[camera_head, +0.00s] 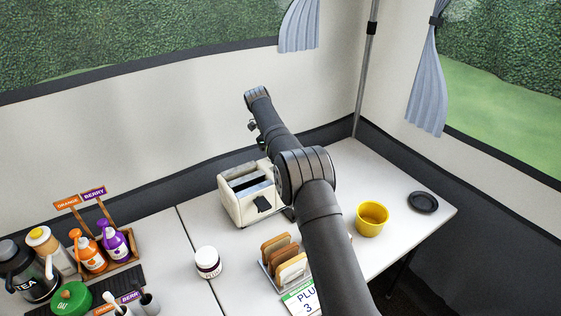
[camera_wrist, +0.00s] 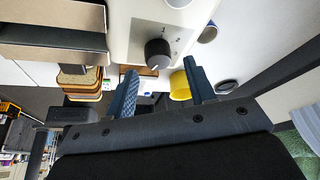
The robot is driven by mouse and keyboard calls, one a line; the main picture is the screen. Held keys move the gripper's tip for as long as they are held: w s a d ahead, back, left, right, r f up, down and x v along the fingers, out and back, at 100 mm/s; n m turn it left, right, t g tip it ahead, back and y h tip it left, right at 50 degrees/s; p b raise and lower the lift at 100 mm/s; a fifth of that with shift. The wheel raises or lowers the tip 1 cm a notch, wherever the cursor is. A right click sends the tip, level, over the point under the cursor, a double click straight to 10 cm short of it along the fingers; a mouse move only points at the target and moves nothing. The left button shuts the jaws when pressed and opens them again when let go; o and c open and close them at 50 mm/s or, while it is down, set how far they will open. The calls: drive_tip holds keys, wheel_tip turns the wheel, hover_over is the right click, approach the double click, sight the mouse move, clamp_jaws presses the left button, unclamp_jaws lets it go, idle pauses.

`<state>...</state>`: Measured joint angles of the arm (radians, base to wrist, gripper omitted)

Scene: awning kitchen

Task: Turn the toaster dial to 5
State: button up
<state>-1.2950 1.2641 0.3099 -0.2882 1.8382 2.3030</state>
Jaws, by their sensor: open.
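The cream toaster (camera_head: 237,207) stands on the white table, partly behind my arm, with its slots facing up. Its dark round dial (camera_wrist: 158,53) shows in the wrist view on a pale face, with small numbers beside it; the exact setting is too small to read. The dial is hidden or indistinct in the head view. My gripper (camera_wrist: 160,70) is open and empty in the wrist view. Its two blue fingers are spread left and right, with the dial lying between and beyond their tips. I cannot tell how far the tips are from the dial.
A bread rack (camera_head: 283,262) stands before the toaster, with a white jar (camera_head: 208,262) to its left. A yellow bowl (camera_head: 372,218) and a black disc (camera_head: 423,202) are at right. Bottles (camera_head: 88,250) crowd the left. The table between toaster and jar is clear.

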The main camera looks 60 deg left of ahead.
drive_tip(key=r, duration=0.2)
drive_tip(key=shift+w+d+r, duration=0.2)
drive_tip(key=shift+r, duration=0.15)
drive_tip(key=w+d+r, duration=0.6)
drive_tip(key=d, duration=0.3)
drive_tip(key=shift+w+r, duration=0.25)
drive_tip(key=shift+w, duration=0.1)
drive_tip(key=shift+a, duration=0.1)
drive_tip(key=s+a+r+n+y, duration=0.2)
drive_tip(key=s+n+y, duration=0.3)
drive_tip(key=n, duration=0.6)
drive_tip(key=s+a+r+n+y, duration=0.1)
drive_tip(key=s+r+n+y, duration=0.15)
drive_tip(key=s+n, duration=0.6)
drive_tip(key=shift+n+t, duration=0.3)
drive_tip(key=shift+n, duration=0.65)
drive_tip(key=x, duration=0.5)
drive_tip(key=w+x, duration=0.1)
drive_tip(key=x, duration=1.1)
drive_tip(key=shift+w+a, duration=0.1)
drive_tip(key=shift+w, duration=0.4)
drive_tip(key=c, duration=1)
drive_tip(key=shift+o, duration=0.2)
